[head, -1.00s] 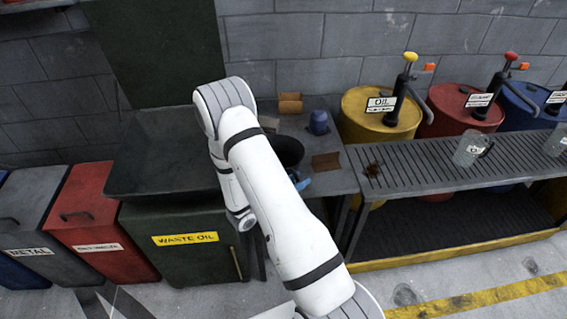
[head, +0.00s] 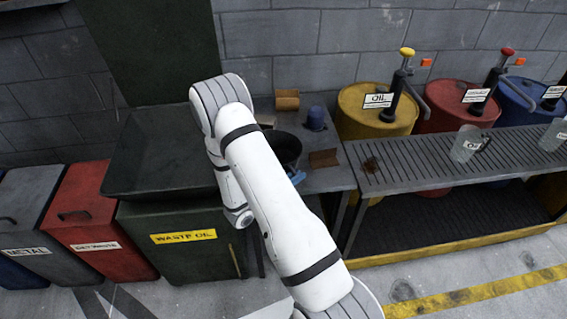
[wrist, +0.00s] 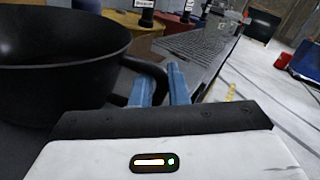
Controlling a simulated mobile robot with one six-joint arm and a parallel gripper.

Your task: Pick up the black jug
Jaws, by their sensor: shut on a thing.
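The black jug (wrist: 60,60) fills the left of the wrist view, its open top facing up and its handle (wrist: 153,72) to the right. My gripper (wrist: 163,85) has its blue fingers at the handle and is shut on it. In the head view the black jug (head: 287,146) stands partly hidden behind my white arm, near the grey side table. My gripper's blue fingers (head: 299,177) show just below it. I cannot tell whether the jug's base touches the table.
A blue container (head: 316,118) and brown boxes (head: 287,99) stand behind the jug. The waste oil bin (head: 180,255) is left of my arm. The grated bench (head: 430,160) at right holds clear jugs (head: 465,144), with yellow (head: 365,103), red and blue drums behind.

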